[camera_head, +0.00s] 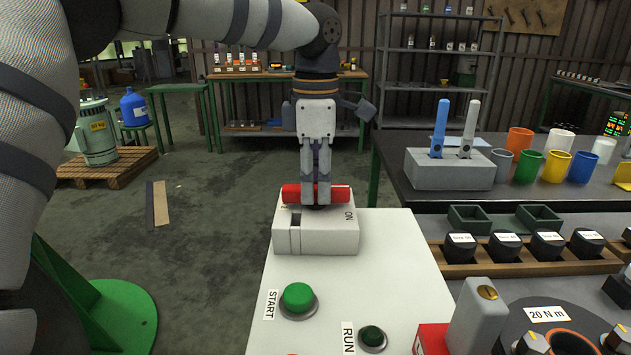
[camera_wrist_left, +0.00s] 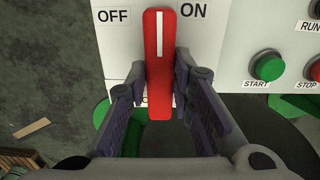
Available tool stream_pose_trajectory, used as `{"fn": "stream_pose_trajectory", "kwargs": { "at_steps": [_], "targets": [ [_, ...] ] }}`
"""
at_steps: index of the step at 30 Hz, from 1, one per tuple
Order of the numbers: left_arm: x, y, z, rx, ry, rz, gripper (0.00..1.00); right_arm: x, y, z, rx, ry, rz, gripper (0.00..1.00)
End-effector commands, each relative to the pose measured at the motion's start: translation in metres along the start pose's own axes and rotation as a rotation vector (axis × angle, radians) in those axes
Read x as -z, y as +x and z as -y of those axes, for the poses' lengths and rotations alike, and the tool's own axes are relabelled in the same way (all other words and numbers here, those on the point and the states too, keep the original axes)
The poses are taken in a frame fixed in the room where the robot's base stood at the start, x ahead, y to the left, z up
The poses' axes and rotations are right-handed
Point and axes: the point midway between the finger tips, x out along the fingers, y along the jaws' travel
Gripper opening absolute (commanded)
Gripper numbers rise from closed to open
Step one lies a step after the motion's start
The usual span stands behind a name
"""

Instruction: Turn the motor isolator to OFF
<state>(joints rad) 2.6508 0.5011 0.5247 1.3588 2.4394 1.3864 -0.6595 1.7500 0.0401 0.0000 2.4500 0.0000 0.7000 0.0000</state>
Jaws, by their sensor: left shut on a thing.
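The motor isolator's red handle (camera_head: 336,193) sits on a pale grey switch box (camera_head: 330,236) on the white control panel (camera_head: 390,255). My left gripper (camera_head: 316,200) comes down from above and is shut on this handle. In the left wrist view, the fingers (camera_wrist_left: 163,75) lie on both sides of the red handle (camera_wrist_left: 158,100). The handle stands nearly upright in that picture. Its white line points up between the OFF label (camera_wrist_left: 114,15) and the ON label (camera_wrist_left: 193,10). My right gripper is not in view.
A green START button (camera_head: 298,296) and a darker green RUN lamp (camera_head: 372,336) are on the panel in front of the isolator. A dark bench (camera_head: 400,160) with cups and a grey tool block (camera_head: 450,170) stands to the right. Open floor (camera_head: 215,220) lies left.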

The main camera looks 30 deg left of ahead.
Motion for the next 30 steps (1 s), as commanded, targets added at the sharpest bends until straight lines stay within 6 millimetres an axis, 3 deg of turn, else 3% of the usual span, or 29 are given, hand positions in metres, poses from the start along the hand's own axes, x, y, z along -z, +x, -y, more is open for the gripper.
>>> {"fn": "stream_pose_trajectory", "kwargs": {
  "at_steps": [8, 30],
  "targets": [
    [0.0003, -0.0020, 0.0007, 0.000, -0.149, 0.001, 0.00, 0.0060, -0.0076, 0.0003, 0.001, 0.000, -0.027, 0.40],
    [-0.0003, -0.0003, -0.0004, 0.000, -0.845, 0.001, 0.00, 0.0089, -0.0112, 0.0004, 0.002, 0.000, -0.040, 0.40]
  ]
}}
